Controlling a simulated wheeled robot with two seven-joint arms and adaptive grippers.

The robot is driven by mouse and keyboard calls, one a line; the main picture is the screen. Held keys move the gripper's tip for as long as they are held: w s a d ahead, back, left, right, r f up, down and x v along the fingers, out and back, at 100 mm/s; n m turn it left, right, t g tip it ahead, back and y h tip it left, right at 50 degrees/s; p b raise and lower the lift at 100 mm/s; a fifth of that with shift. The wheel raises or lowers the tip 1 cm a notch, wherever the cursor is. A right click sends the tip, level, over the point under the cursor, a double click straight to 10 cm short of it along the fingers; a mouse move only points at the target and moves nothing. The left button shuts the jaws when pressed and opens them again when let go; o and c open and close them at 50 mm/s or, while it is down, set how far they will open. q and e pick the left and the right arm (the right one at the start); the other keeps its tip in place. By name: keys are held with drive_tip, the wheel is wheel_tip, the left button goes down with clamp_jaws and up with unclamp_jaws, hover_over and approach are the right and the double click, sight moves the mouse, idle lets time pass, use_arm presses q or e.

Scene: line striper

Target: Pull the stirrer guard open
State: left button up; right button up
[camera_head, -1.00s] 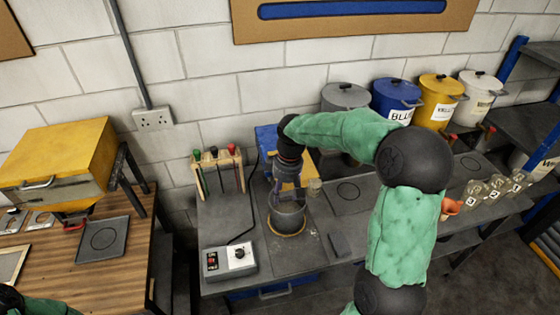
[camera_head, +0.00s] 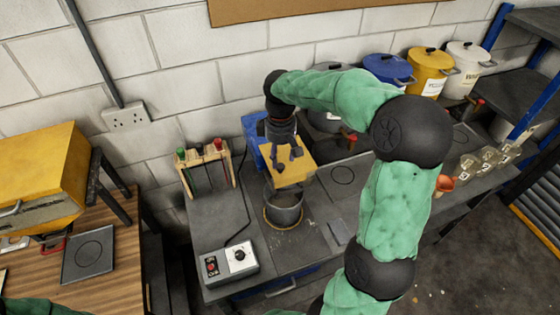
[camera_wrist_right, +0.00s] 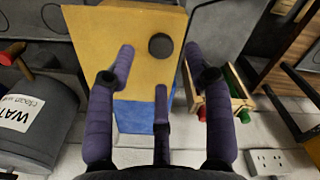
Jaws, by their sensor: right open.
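A yellow panel (camera_head: 291,168), which looks like the stirrer guard, is above and behind a grey pot (camera_head: 284,212). The pot stands on the grey bench in front of the blue stirrer body (camera_head: 254,140). In the right wrist view the yellow panel (camera_wrist_right: 142,28) carries a round dark knob (camera_wrist_right: 160,45), with blue stirrer body (camera_wrist_right: 135,115) below it. My right gripper (camera_head: 286,160) is over the panel, its fingers spread. In the wrist view my right gripper (camera_wrist_right: 160,75) is open, with nothing between its fingers; contact with the panel cannot be told. My left gripper is out of view.
A switch box (camera_head: 229,260) stands at the bench's front left, with a tool rack (camera_head: 204,170) behind it. Lidded pots line the back right, including a yellow one (camera_head: 430,73). Small jars (camera_head: 485,160) stand at the right. A wooden table (camera_head: 110,270) is at the left.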

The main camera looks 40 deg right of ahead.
sight(281, 166)
drive_tip(key=f, duration=0.3)
drive_tip(key=shift+s, duration=0.25)
drive_tip(key=shift+w+f, duration=0.15)
drive_tip(key=shift+f, duration=0.1)
clamp_jaws()
